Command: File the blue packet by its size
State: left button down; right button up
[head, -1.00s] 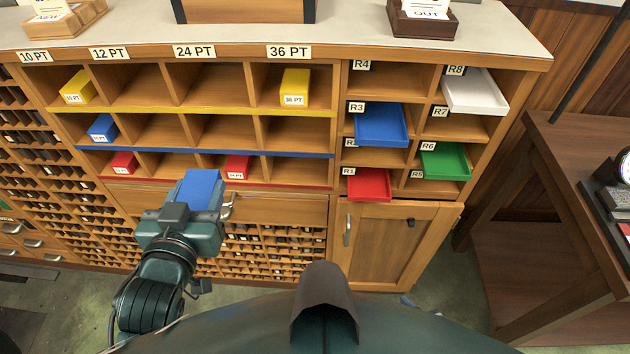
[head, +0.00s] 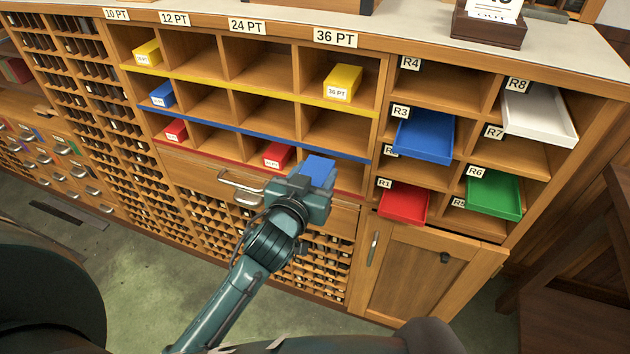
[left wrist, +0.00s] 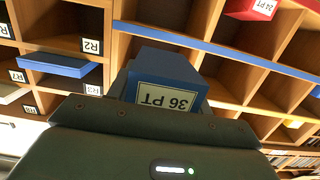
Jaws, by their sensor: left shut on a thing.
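The blue packet (head: 319,168) is in my left gripper (head: 308,184), which is shut on it. In the left wrist view, which is upside down, the packet (left wrist: 162,64) shows a "36 PT" label (left wrist: 167,98). In the head view it appears in front of the bottom row, under the 36 PT sign (head: 335,37). The sorting cabinet (head: 228,127) has columns marked 10, 12, 24 and 36 PT, and yellow, blue (head: 270,134) and red strips under its rows. The blue row's 36 PT compartment (head: 338,131) looks empty. My right gripper is not in view.
Another blue packet (head: 162,95) sits in the blue row at 10 PT. A yellow packet (head: 343,82) sits at 36 PT in the top row; a red one (head: 277,155) is at 24 PT below. Blue (head: 424,136), red (head: 404,203), green and white trays jut out at the right.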

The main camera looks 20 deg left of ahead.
aim_at(320, 162)
pick_arm(q)
jog(key=shift+r, duration=0.25)
jog(key=shift+r+p, duration=0.1)
jog(key=shift+p, duration=0.35)
jog(key=shift+w, duration=0.45)
jog(key=shift+w+d+b, duration=0.1)
jog(key=shift+w+b, duration=0.2)
jog(key=shift+w, duration=2.1)
jog(key=shift+p, duration=0.55)
jog(key=shift+w+d+b, duration=0.1)
jog(key=shift+w+b, duration=0.6)
jog(key=shift+w, duration=2.1)
